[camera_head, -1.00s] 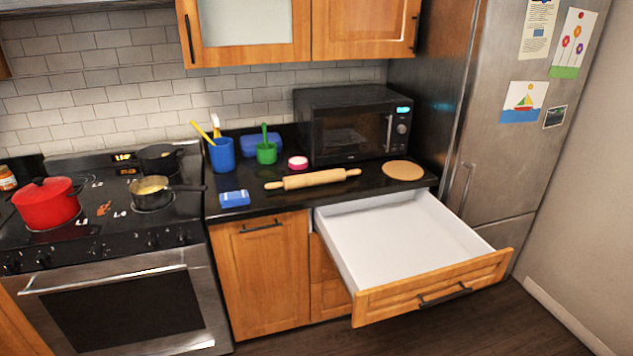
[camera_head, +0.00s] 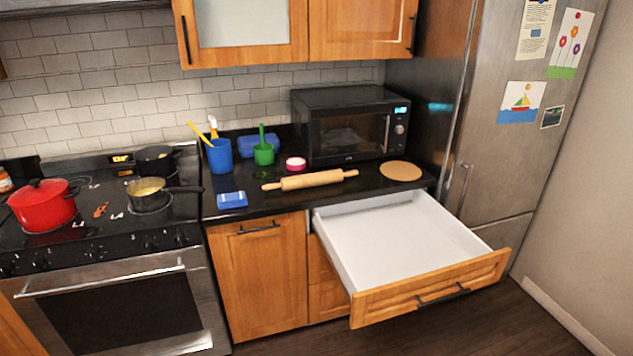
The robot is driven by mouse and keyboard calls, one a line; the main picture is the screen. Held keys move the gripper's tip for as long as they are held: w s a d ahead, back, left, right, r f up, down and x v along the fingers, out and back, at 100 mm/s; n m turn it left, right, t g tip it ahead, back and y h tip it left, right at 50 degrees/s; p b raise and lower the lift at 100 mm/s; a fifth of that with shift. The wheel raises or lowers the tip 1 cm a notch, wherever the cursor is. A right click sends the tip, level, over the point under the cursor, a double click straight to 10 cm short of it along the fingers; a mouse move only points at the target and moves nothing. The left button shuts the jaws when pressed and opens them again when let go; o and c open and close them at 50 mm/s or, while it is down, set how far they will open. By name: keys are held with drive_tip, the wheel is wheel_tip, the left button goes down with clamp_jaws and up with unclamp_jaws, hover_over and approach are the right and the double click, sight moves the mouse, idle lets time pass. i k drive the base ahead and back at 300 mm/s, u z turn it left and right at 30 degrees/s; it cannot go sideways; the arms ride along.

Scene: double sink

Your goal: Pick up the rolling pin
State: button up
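The rolling pin (camera_head: 311,180) is light wood with a handle at each end. It lies on the black countertop (camera_head: 280,198) in front of the microwave, running left to right with its right end slightly farther back. Nothing covers it. My gripper and arm are not in view.
The white-lined drawer (camera_head: 400,240) below stands pulled out and empty. A round flat brown disc (camera_head: 401,171) lies right of the pin; a blue packet (camera_head: 232,200), a blue cup (camera_head: 219,157) and a green cup (camera_head: 264,154) stand left. The microwave (camera_head: 352,125) stands behind.

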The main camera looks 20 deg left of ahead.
sight(306, 181)
drive_tip(key=z, duration=1)
drive_tip(key=i, duration=1.05)
drive_tip(key=z, duration=0.85)
drive_tip(key=k, duration=0.15)
drive_tip(key=u, duration=3.4)
